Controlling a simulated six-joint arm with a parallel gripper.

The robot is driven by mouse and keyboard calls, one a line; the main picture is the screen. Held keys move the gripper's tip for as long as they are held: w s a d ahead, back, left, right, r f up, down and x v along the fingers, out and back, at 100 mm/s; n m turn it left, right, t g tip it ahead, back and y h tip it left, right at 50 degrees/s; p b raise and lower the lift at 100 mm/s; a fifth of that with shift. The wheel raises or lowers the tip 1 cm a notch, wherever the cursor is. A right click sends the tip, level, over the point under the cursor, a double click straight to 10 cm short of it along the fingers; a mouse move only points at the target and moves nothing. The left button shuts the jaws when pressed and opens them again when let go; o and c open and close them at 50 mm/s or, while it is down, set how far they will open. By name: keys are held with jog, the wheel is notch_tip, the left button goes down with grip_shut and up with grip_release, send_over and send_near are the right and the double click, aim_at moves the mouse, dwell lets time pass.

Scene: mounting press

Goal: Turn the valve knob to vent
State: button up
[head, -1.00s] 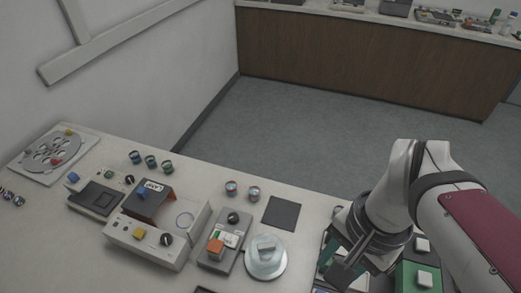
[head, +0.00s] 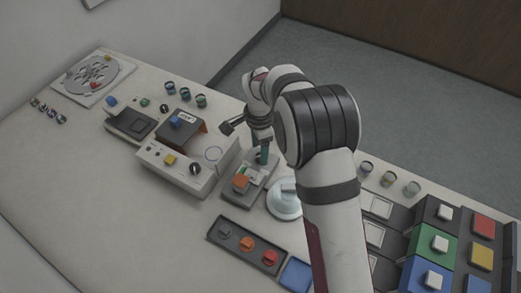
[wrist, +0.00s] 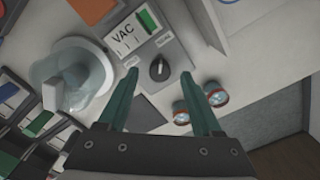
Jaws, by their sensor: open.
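The valve knob (wrist: 159,70) is black and round, on a grey box (wrist: 182,50) marked VAC in the wrist view. Small labels sit beside it, too small to read surely. My gripper (wrist: 160,74) is open, with its two green fingers on either side of the knob in that view. I cannot tell how far above the knob the fingertips are, and no contact shows. In the head view my gripper (head: 264,156) points down over the back of the grey box (head: 232,191), and the knob is hidden behind it.
A clear domed vessel (head: 283,205) stands close on the right. Two small jars (wrist: 198,103) and a dark pad (wrist: 148,114) lie near the fingers. A white press unit (head: 180,165) stands at left.

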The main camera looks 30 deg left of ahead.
jog(key=shift+f, duration=1.2)
jog(key=shift+c, duration=0.2)
grip_shut()
